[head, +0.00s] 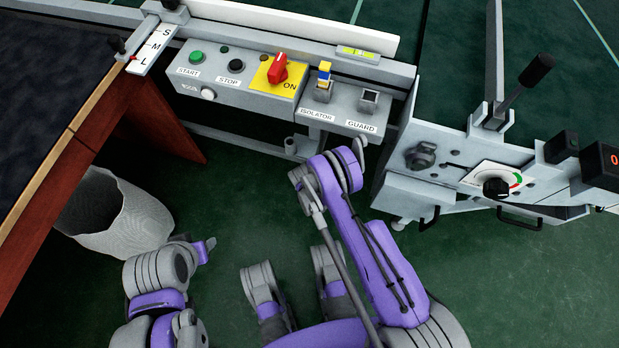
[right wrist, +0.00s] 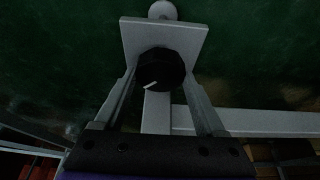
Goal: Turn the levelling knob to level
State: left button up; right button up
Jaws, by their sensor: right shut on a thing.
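The levelling knob (right wrist: 160,70) is round and black, with a white line toward the lower left in the right wrist view. It sits in front of a pale grey plate (right wrist: 135,35). My right gripper (right wrist: 161,80) has one finger on each side of the knob and is shut on it. In the head view my right arm hides the knob and most of this gripper. A yellow-green spirit level (head: 357,54) lies on the conveyor rail; its bubble is too small to read. My left gripper (head: 203,250) is low at the left, away from the rail; its jaws are unclear.
A control box with START, STOP and a red switch (head: 278,68) runs along the rail, with ISOLATOR (head: 324,82) and GUARD (head: 368,102) switches beside it. A black dial (head: 496,187) is at right. A grey bin (head: 125,222) stands at left. Green floor is open below.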

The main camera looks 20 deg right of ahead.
jog(key=n+y, duration=0.1)
jog(key=n, duration=0.2)
jog(key=shift+d+n+t, duration=0.15)
jog(key=shift+n+t, duration=0.15)
jog(key=shift+t, duration=0.1)
jog(key=shift+d+n+y, duration=0.1)
jog(key=shift+n+y, duration=0.45)
jog(key=shift+n, duration=0.75)
jog(key=shift+n+y, duration=0.55)
jog(key=shift+n, duration=0.75)
jog(key=o, duration=1.3)
jog(key=p+v, duration=0.3)
jog(key=v, duration=0.8)
